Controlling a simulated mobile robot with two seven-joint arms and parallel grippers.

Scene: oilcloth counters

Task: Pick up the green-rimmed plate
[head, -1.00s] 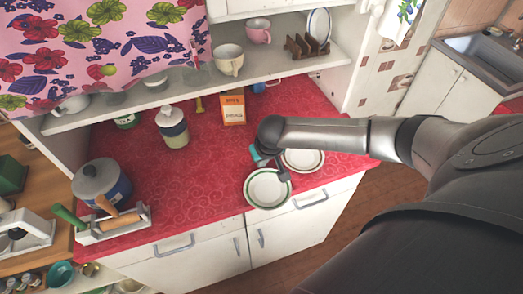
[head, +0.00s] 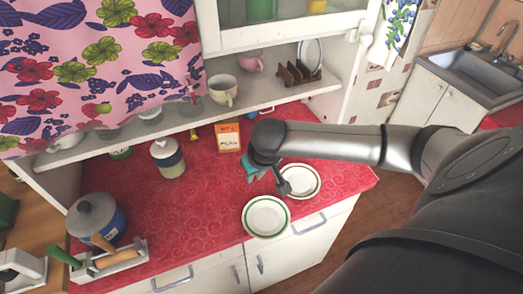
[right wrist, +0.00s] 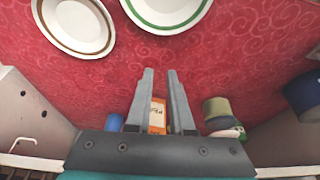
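The green-rimmed plate (head: 265,217) is white and lies flat at the front edge of the red counter in the head view. It is partly cut off at the top of the right wrist view (right wrist: 168,10). My right gripper (head: 284,188) is above the counter, behind the green-rimmed plate and apart from it, overlapping the left side of a brown-rimmed plate in the head view. In the right wrist view its two fingers (right wrist: 160,72) stand apart with nothing between them. My left gripper is not in view.
The brown-rimmed plate (head: 301,181) lies close by on the right. An orange box (head: 228,137) and a jar (head: 167,158) stand behind. A blue pot (head: 99,217) and a utensil caddy (head: 112,258) are at the left. The red counter (head: 205,205) is clear between.

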